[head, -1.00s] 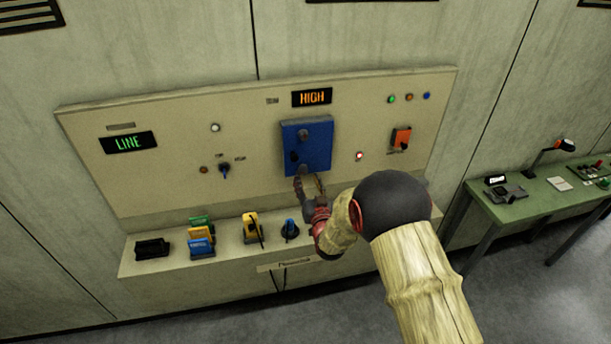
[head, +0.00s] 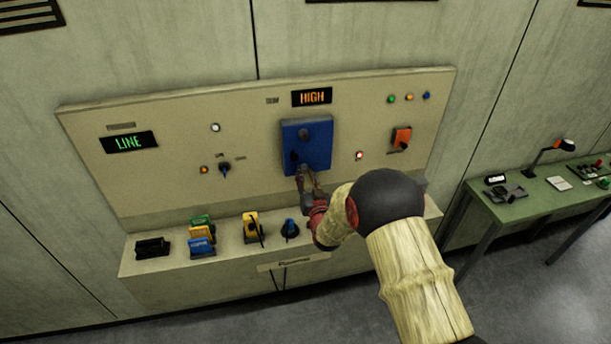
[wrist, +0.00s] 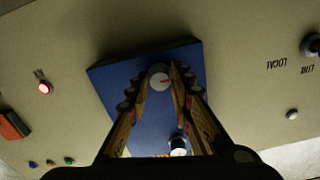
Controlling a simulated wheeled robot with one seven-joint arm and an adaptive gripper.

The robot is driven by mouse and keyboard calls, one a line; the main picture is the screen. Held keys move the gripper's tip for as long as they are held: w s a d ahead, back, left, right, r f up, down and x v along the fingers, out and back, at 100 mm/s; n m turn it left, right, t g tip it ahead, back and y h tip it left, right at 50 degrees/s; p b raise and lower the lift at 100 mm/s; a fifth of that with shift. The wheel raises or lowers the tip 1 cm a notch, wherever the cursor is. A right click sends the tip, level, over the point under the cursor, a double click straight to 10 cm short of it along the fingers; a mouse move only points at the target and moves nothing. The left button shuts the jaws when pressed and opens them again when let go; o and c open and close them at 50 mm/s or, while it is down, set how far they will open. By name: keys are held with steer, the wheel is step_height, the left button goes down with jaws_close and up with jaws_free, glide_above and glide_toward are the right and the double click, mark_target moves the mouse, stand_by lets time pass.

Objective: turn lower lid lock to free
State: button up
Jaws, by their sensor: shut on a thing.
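The blue lid (head: 320,155) is a square box on the sloping panel. Its lower lid lock (wrist: 160,77) is a small round pale knob with a red mark, near the lid's edge in the wrist view, which looks upside down against the head view. My gripper (wrist: 161,80) is shut on this knob, one finger on each side, and the fingers cover part of its sides. In the head view my gripper (head: 303,174) reaches the lid's lower left part. The upper lock (wrist: 178,147) is another round knob, free of the fingers.
An orange switch (head: 401,136) and a red-lit lamp (head: 359,155) sit right of the lid. A black selector (head: 224,168) is to the left. Coloured tags (head: 202,237) and padlock-like items stand on the ledge below. A green table (head: 540,198) is at the right.

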jaws_close()
steer(key=shift+f+m+b, duration=0.1)
steer(key=shift+m+b, duration=0.2)
steer(key=shift+b, duration=0.2)
steer(key=m+b, duration=0.2)
steer(key=b, duration=0.2)
steer(key=shift+f+m, duration=0.15)
steer(key=shift+m, duration=0.15)
steer(key=shift+r+m+b, duration=0.2)
steer(key=shift+m+b, duration=7.1)
steer(key=shift+b, duration=0.55)
